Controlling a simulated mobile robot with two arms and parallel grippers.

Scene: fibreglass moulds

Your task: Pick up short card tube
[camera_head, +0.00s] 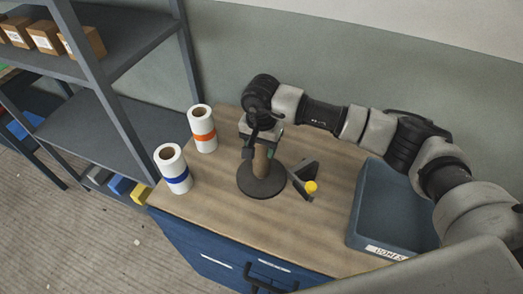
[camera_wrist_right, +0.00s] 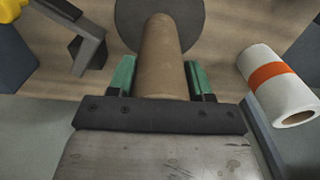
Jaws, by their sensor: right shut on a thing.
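The short card tube (camera_head: 261,160) is brown and stands upright on a dark round base (camera_head: 262,188) on the wooden worktop. It also shows in the right wrist view (camera_wrist_right: 161,58), with the dark disc behind its far end. My right gripper (camera_head: 256,143) reaches down to the tube from above. In the right wrist view its green-padded fingers (camera_wrist_right: 161,80) lie on either side of the tube and are shut on it. The gripper partly hides the tube's upper end in the head view. My left gripper is not in view.
White rolls with an orange band (camera_head: 203,138) and a blue band (camera_head: 178,179) stand left of the base. A dark angled bracket with a yellow knob (camera_head: 311,187) is close on its right. A blue-grey bin (camera_head: 365,215) stands further right. Grey shelving (camera_head: 140,118) is at left.

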